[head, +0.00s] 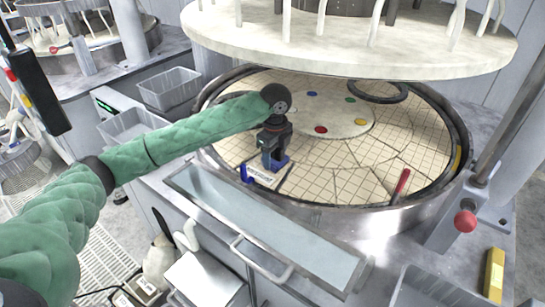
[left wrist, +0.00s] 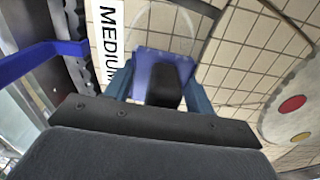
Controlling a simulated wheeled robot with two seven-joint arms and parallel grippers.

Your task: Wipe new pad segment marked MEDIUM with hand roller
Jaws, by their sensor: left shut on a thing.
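My left gripper (head: 275,164) reaches over the near edge of the round tiled platen (head: 345,185), pointing down. It is shut on a blue-violet handle, which I take to be the hand roller (left wrist: 155,72), between its fingers in the left wrist view. A pale, see-through rounded shape shows beyond the handle; whether it touches the pad is unclear. The pad segment marked MEDIUM (head: 285,187) lies under and around the gripper. Its white label (left wrist: 107,40) is beside the handle in the left wrist view. My right gripper is not in view.
A blue bracket (head: 247,174) stands at the platen's near rim. A red-handled tool (head: 401,184) leans at the right. A dark ring (head: 377,91) lies at the back. A large upper plate (head: 350,55) hangs overhead. A long tray (head: 265,230) is in front.

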